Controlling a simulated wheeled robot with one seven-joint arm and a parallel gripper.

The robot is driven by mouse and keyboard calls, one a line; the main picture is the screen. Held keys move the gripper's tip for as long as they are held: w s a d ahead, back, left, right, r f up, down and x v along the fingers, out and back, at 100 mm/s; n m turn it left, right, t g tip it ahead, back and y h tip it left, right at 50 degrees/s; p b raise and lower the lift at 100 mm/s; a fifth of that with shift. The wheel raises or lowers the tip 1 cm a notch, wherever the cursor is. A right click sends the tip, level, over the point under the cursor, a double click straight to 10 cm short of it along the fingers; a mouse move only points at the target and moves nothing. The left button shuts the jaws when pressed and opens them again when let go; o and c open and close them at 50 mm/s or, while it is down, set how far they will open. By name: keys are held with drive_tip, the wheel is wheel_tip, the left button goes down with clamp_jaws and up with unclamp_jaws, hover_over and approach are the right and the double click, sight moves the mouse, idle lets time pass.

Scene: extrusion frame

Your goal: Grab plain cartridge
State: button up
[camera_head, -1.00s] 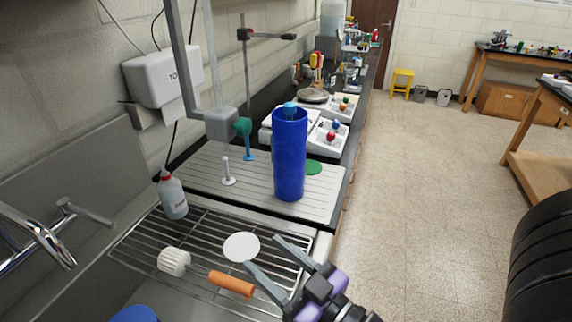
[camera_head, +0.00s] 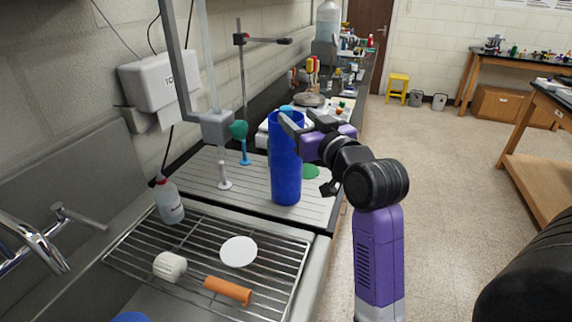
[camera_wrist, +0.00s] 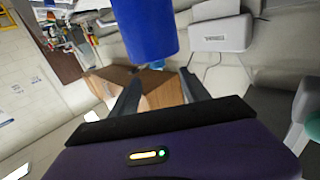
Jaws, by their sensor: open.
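A tall plain blue cylinder (camera_head: 286,172), which looks like the cartridge, stands upright on the grey ribbed drainboard. My gripper (camera_head: 303,123) is open at the cylinder's upper right side, with a finger overlapping its top edge in the head view. In the wrist view the blue cylinder (camera_wrist: 146,28) fills the top centre, and my open gripper (camera_wrist: 160,76) shows its two fingers below it, spread apart with nothing between them. I cannot tell whether a finger touches the cylinder. Part of the cylinder's top is hidden by the gripper.
A white stand (camera_head: 224,176) and a blue-green stand (camera_head: 241,142) are left of the cylinder. A green disc (camera_head: 311,172) lies behind it.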

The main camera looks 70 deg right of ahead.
sight(289, 112)
drive_tip(key=shift+f+b+x, duration=0.1)
drive_tip(key=shift+b+x, duration=0.2)
drive_tip(key=shift+x, duration=0.3)
drive_tip(key=shift+f+b+x, duration=0.15)
drive_tip(key=shift+b+x, duration=0.15)
drive_tip(key=shift+x, duration=0.35)
drive_tip(key=shift+f+p+x, duration=0.15)
drive_tip(key=shift+p+x, duration=0.25)
drive_tip(key=shift+x, duration=0.95)
drive_tip(key=shift+f+p+x, duration=0.15)
drive_tip(key=shift+p+x, duration=0.2)
drive_tip(key=shift+x, duration=0.95)
drive_tip(key=shift+s+d, duration=0.1)
clamp_jaws()
